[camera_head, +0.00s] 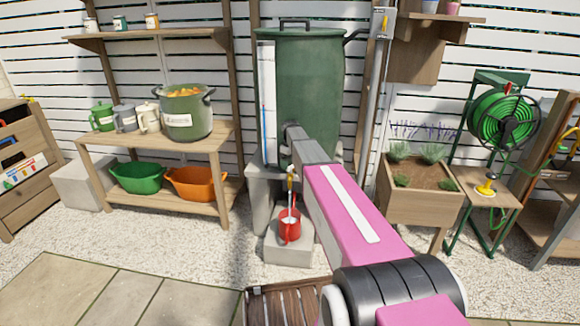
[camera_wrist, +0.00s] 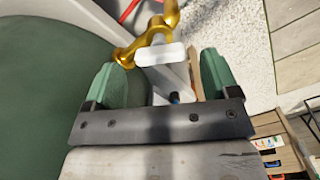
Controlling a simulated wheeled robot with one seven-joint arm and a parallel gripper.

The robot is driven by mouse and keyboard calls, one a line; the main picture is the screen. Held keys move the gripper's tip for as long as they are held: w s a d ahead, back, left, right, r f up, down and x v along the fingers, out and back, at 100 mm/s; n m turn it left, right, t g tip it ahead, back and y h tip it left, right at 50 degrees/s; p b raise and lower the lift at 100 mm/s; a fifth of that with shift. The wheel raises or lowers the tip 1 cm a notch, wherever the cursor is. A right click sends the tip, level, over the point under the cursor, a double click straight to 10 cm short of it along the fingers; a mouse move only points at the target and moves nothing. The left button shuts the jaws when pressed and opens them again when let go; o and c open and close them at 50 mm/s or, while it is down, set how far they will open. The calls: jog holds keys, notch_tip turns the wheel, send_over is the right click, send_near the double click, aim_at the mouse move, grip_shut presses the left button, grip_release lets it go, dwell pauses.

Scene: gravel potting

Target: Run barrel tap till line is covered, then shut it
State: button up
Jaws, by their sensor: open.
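The green barrel (camera_head: 305,95) stands at the back centre, with a pale strip (camera_head: 268,110) bearing a blue line down its left side. Its brass tap (camera_head: 291,177) is low on the front. A red jug (camera_head: 289,226) stands below the tap on a concrete block; a thin pale streak lies between them, and I cannot tell if it is water. The jug's inside and any line are unclear. My gripper (camera_head: 290,132) is in front of the barrel. In the wrist view my open green fingers (camera_wrist: 162,75) are either side of the tap's pale lever (camera_wrist: 160,54), with gaps showing.
A wooden shelf (camera_head: 155,138) at left holds a pot and several mugs, with green and orange tubs below. A planter (camera_head: 420,202) and a green hose reel (camera_head: 495,117) stand at right. A slatted wooden surface (camera_head: 285,305) lies in front. Gravel around the block is clear.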

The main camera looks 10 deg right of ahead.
jog(key=shift+f, duration=1)
jog(key=c, duration=0.9)
jog(key=shift+c, duration=0.2)
jog(key=shift+m, duration=0.3)
jog(key=m, duration=1.1)
jog(key=shift+m, duration=0.3)
